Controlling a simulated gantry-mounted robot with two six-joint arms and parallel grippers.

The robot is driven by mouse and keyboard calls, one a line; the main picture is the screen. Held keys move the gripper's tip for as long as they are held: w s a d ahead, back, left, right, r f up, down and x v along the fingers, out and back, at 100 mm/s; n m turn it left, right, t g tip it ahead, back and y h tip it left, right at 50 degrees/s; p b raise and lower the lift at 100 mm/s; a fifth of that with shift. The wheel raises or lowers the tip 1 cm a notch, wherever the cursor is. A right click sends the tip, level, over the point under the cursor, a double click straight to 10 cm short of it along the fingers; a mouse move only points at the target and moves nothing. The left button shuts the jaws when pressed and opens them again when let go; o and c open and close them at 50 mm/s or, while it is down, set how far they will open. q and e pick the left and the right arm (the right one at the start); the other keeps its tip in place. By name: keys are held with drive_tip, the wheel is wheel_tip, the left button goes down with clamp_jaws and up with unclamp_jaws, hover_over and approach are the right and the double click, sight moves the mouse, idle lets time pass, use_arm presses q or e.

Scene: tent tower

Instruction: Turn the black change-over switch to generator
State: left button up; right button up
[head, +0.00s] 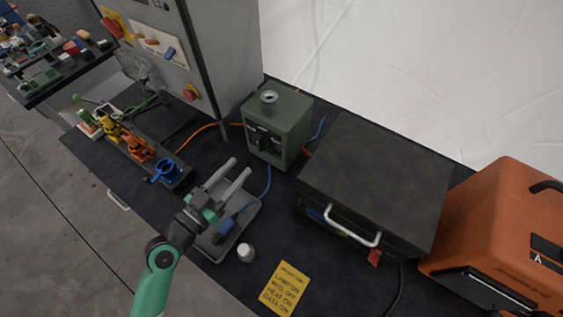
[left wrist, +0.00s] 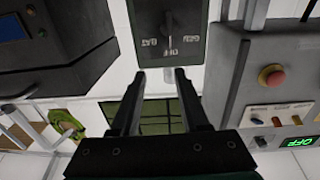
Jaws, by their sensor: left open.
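The black change-over switch (left wrist: 168,22) is on a dark panel (left wrist: 188,12) at the top of the left wrist view, seen upside down. Labels reading GEN, OFF and BAT surround it, and its handle appears in line with OFF. In the head view the green box (head: 284,117) stands behind the tray; its front has dark fittings too small to read. My left gripper (head: 240,167) is open and empty, in front of the box and apart from it. In the left wrist view its two fingers (left wrist: 160,75) point toward the panel, with the switch beyond the tips. My right gripper is not seen.
A grey cabinet (head: 226,50) with a red button stands left of the box. A black case (head: 375,180) and an orange case (head: 505,230) are on the right. Below my gripper are a grey tray (head: 252,208), a white cap (head: 246,253) and a yellow note (head: 285,288).

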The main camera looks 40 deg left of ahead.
sight(257, 143)
use_arm(q)
drive_tip(key=shift+y, duration=0.3)
drive_tip(key=w+a, duration=0.1)
drive_tip(key=w, duration=0.2)
drive_tip(key=w+f+p, duration=0.1)
drive_tip(key=w, duration=0.3)
drive_tip(key=w+a+f, duration=0.1)
drive_tip(key=w, duration=0.2)
drive_tip(key=shift+w+a+f, duration=0.2)
drive_tip(key=shift+a+f, duration=0.05)
drive_tip(key=shift+a, duration=0.05)
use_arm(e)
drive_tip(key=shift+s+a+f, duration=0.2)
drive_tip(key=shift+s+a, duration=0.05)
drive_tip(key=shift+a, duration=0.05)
use_arm(q)
clamp_jaws()
